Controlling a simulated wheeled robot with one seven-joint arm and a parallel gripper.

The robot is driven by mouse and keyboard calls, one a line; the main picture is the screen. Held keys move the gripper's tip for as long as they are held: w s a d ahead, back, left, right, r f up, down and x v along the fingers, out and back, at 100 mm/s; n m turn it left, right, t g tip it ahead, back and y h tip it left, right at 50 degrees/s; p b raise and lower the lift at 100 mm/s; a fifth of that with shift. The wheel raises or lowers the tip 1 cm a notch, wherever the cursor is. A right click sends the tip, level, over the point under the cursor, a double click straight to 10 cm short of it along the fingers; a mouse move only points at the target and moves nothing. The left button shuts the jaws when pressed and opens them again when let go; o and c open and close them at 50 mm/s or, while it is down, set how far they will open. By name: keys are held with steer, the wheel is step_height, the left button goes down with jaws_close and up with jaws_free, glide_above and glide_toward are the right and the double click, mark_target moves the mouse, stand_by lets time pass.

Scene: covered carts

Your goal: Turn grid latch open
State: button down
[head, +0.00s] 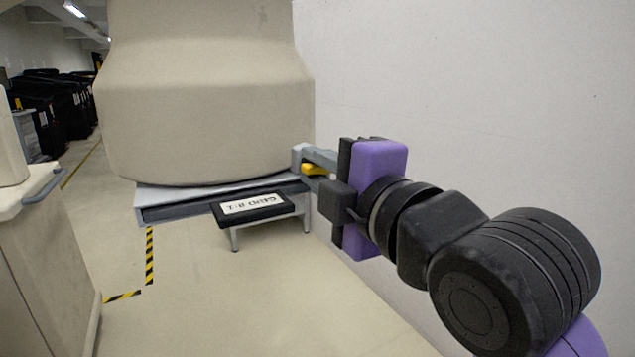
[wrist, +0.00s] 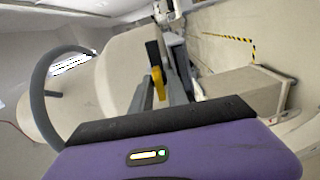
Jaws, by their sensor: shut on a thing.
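The grid latch (head: 315,169) is a small yellow piece at the right rear corner of a grey platform, under a large beige covered form. My gripper (head: 308,163) reaches it from the right, with its grey fingers shut on the yellow piece. In the wrist view the latch (wrist: 158,84) shows as a yellow strip between the fingers of my gripper (wrist: 163,85), with a dark piece above it. The fingers hide part of the latch, and its exact turn angle cannot be told.
The beige covered form (head: 205,100) stands on the grey platform (head: 165,205). A black plate with a white label (head: 253,208) juts from its front. A white wall (head: 470,110) runs close on the right. A beige cabinet (head: 45,270) stands left. Floor between is clear.

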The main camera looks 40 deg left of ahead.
steer(key=shift+s+f+n, duration=0.1)
steer(key=shift+n, duration=0.4)
steer(key=shift+a, duration=0.1)
steer(key=c, duration=1.5)
jaws_free()
steer(key=shift+d, duration=0.25)
steer(key=v, duration=0.7)
steer(key=shift+s+d+b, duration=0.1)
steer(key=shift+d+b, duration=0.1)
steer(key=shift+b, duration=0.2)
